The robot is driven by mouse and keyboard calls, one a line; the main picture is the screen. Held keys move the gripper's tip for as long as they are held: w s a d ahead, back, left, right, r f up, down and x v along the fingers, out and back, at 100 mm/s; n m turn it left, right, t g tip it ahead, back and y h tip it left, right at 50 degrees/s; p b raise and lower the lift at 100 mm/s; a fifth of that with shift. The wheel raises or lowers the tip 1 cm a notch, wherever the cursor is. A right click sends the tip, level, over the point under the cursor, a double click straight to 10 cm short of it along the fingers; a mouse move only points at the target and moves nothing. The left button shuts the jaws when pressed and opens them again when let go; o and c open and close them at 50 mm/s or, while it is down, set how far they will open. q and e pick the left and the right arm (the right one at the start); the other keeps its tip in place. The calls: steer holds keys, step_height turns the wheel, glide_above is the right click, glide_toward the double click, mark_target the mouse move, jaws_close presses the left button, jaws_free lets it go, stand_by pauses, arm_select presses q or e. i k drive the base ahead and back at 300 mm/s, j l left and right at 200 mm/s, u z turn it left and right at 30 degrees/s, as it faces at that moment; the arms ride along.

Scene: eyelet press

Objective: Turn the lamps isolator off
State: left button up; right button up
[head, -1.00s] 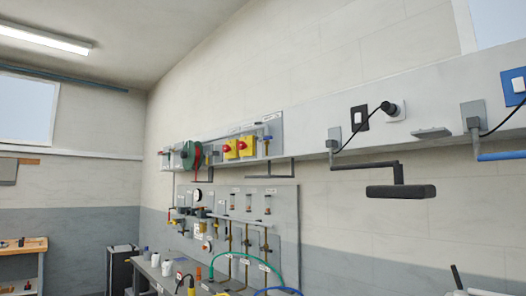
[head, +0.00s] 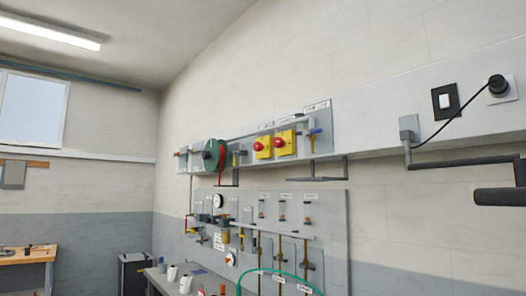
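Two yellow isolator boxes with red rotary knobs, a left one (head: 265,153) and a right one (head: 286,148), sit side by side on a grey wall panel (head: 321,116). Small labels stand above them, but they are too small to read, so I cannot tell which is the lamps isolator. The knobs' positions are also too small to tell. Neither of my grippers is in view.
A green reel (head: 211,155) hangs left of the isolators, and a blue-handled valve (head: 314,132) is to their right. Below is a larger panel (head: 335,225) with gauges and pipes. A bench (head: 158,279) stands under it. A wooden workbench (head: 30,256) is at far left.

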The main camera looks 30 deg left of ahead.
mark_target(258, 146)
steer(key=i+j, duration=0.15)
steer(key=j, duration=0.2)
steer(key=i+j+z, duration=0.1)
steer(key=j, duration=0.25)
steer(key=i+j, duration=0.2)
steer(key=j, duration=0.15)
steer(key=z, duration=0.05)
